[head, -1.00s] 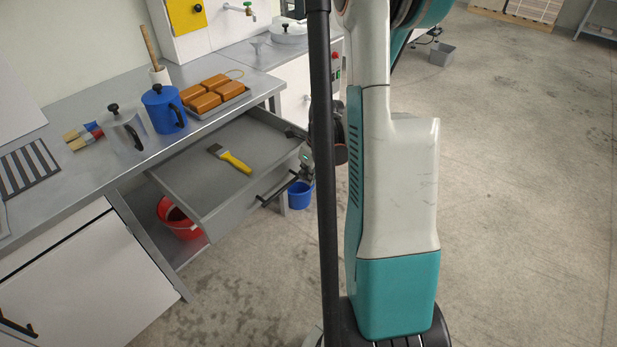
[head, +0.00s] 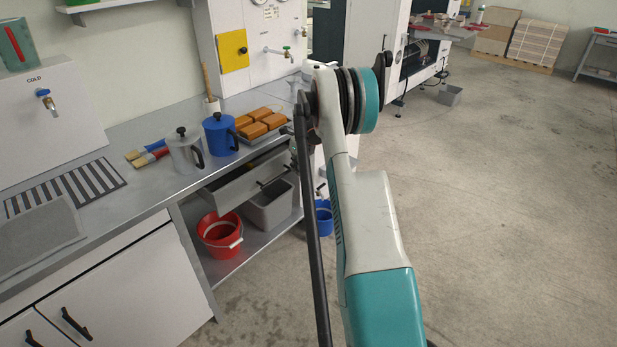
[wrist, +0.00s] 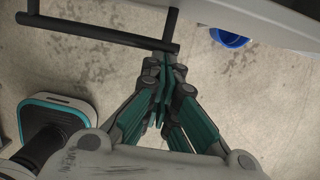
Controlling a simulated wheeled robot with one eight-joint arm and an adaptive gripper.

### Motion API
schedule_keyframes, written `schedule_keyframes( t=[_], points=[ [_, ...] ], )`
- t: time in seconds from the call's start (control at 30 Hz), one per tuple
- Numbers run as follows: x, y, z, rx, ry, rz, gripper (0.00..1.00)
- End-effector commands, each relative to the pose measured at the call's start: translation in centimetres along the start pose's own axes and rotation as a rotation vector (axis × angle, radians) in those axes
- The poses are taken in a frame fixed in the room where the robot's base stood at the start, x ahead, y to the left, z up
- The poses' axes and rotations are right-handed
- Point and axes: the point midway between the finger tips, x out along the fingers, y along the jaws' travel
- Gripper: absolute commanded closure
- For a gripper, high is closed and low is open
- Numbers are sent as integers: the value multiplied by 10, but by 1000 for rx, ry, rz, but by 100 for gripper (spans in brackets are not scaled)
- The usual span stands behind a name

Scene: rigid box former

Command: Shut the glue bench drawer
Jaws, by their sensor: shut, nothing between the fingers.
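The grey glue bench drawer (head: 238,188) sits under the worktop in the head view. Its front stands a little forward of the bench, and a narrow dark strip of its inside shows above the front. Its black handle (head: 275,181) is partly in view there. In the wrist view, the handle (wrist: 95,33) crosses the upper left and the pale drawer front (wrist: 275,18) fills the upper right. My gripper (wrist: 168,65) is shut and empty, its tips by the right end of the handle bar. I cannot tell whether they touch.
The worktop (head: 150,195) holds a silver pot, a blue pot (head: 220,137), brushes and orange blocks (head: 258,122). Below the drawer are a red bucket (head: 221,235) and a grey bin (head: 268,212). A blue bucket (head: 324,218) stands nearby.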

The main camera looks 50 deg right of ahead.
Motion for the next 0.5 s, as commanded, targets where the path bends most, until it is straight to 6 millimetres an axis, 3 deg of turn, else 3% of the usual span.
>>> schedule_keyframes(
  t=[0.2, 0.5],
  points=[
    [9, 0, 36, -1, 1, -1, 100],
    [13, 0, 55, 1, 0, -1, 100]
  ],
)
